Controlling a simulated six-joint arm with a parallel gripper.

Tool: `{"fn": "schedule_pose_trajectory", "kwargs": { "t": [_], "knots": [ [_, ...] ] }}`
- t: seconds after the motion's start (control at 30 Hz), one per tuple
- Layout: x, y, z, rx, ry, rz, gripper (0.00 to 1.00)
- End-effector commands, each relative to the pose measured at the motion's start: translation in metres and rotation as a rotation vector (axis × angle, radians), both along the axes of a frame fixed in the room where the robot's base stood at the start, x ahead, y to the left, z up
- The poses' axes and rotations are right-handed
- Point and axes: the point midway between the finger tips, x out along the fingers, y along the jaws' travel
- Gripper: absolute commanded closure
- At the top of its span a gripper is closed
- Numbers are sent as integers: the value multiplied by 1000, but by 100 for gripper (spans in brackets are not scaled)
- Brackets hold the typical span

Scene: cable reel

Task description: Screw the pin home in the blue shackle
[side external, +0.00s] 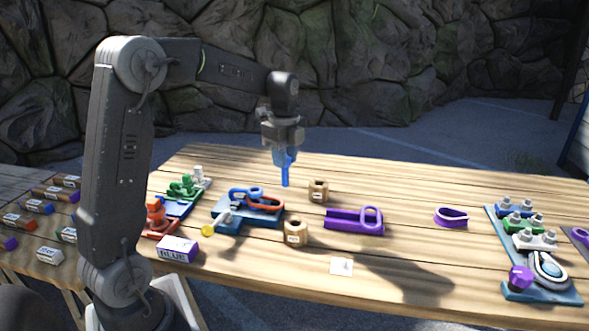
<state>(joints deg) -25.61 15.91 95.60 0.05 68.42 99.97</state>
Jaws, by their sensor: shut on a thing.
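My gripper (285,152) is shut on a blue pin (286,176), which hangs upright, point down, in the air over the table. The blue shackle (240,192) sits at a blue fixture (229,221) on the wooden table, below and left of the pin in the picture. An orange loop (265,204) lies against the shackle on the same fixture. The pin appears apart from the shackle. The shackle's pin holes are too small to make out.
Two tan blocks (296,231) (318,190) stand right of the fixture. A purple fixture (345,220) and purple loop (450,216) lie further right. A blue board with clamps (537,287) is at far right. A box marked BLUE (177,248) stands in front left. The table's front middle is mostly clear.

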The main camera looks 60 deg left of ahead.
Motion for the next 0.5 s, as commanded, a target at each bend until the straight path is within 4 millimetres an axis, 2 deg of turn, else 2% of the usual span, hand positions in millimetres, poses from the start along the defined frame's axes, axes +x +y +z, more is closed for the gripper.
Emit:
{"fn": "schedule_pose_trajectory", "kwargs": {
  "t": [0.03, 0.2, 0.5],
  "knots": [
    [-2, 14, 0, 0, 0, 7, 100],
    [-13, 60, -1, 0, 1, 8, 100],
    [-36, 120, -1, 1, 0, 4, 100]
  ]
}}
